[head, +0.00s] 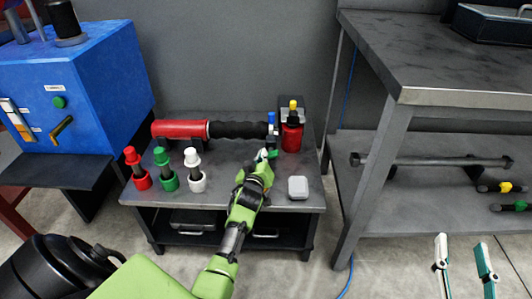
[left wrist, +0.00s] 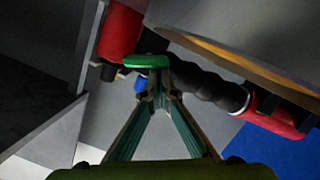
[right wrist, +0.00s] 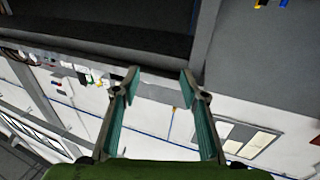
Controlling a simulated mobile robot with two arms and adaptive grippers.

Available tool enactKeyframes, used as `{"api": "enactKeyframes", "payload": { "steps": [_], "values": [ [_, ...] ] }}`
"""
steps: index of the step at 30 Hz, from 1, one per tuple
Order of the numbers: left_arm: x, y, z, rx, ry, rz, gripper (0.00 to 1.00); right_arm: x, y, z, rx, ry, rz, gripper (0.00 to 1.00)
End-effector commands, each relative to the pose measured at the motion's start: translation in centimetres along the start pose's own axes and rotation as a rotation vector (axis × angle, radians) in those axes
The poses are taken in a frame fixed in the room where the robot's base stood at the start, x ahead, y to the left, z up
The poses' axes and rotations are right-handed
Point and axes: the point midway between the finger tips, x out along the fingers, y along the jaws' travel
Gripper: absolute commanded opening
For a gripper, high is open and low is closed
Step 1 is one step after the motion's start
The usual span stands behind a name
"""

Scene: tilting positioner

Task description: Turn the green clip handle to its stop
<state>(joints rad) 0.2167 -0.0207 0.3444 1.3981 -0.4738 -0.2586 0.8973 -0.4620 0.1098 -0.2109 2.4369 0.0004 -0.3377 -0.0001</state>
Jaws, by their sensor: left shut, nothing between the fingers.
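The green clip handle (head: 264,154) shows near the back of the low grey table, at the clamp end of a black and red tool. In the left wrist view the green handle (left wrist: 146,61) is a flat oval just beyond and slightly left of my left fingertips. My left gripper (head: 262,166) is shut and empty, right in front of the handle; it also shows in the left wrist view (left wrist: 165,85). I cannot tell if they touch. My right gripper (head: 463,252) is open and empty at the lower right, away from the table; it also shows in the right wrist view (right wrist: 162,84).
The red and black cylinder (head: 180,130) lies along the table's back, beside a red post with a yellow knob (head: 292,137). Red, green and white stoppered pieces (head: 166,178) stand at the left. A light grey box (head: 298,187) sits close right of my left gripper. A shelf rack (head: 430,95) is at the right.

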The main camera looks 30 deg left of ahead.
Motion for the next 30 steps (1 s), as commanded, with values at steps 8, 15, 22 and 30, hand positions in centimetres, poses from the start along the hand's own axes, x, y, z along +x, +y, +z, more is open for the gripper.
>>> {"api": "enactKeyframes", "payload": {
  "steps": [8, 15, 22, 30],
  "values": [
    [0.1, -0.7, 0.4, -0.222, -0.002, 0.053, 0.0, -1.0, 0.6, 4.1, -0.004, -0.206, 0.013, 0.4],
    [0.2, -0.9, 0.7, -0.302, -0.001, 0.074, 0.0, -2.1, 1.0, 6.8, -0.005, -0.335, 0.021, 0.4],
    [0.2, -1.0, 0.9, -0.3, -0.002, 0.074, 0.0, -2.8, 1.1, 8.1, -0.005, -0.397, 0.024, 0.4],
    [0.2, -1.1, 1.0, -0.299, -0.002, 0.074, 0.0, -3.0, 1.2, 8.4, -0.005, -0.414, 0.025, 0.4]
  ]
}}
